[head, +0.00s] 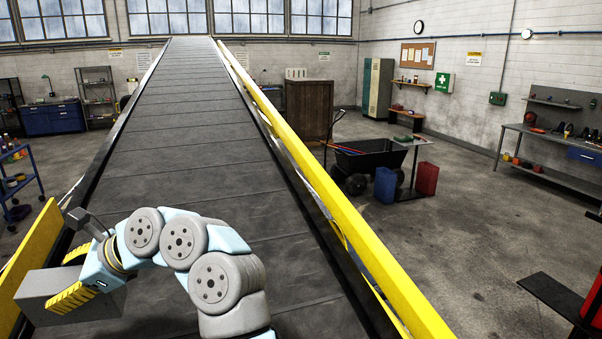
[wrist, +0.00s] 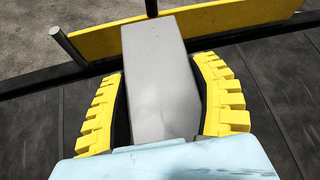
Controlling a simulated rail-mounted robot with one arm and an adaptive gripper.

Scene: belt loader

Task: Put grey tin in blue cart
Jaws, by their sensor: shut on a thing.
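The grey tin (head: 38,284) is a plain, box-shaped block at the lower left of the head view. My gripper (head: 66,279) is shut on it, with a yellow ribbed finger along each of two opposite sides. In the wrist view the tin (wrist: 157,60) lies between both fingers of my gripper (wrist: 162,72), its far end overlapping the yellow side board. I cannot tell whether the tin touches the belt. The blue cart (head: 24,186) stands on the floor at the left edge of the head view, beyond the belt, with small items on its shelves.
The dark belt (head: 190,120) slopes away between a left yellow board (head: 35,250) and a long right yellow rail (head: 330,195). A thin post (wrist: 68,45) stands beside the tin. A black wheeled cart (head: 370,158) and red bin (head: 427,178) stand on the right floor.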

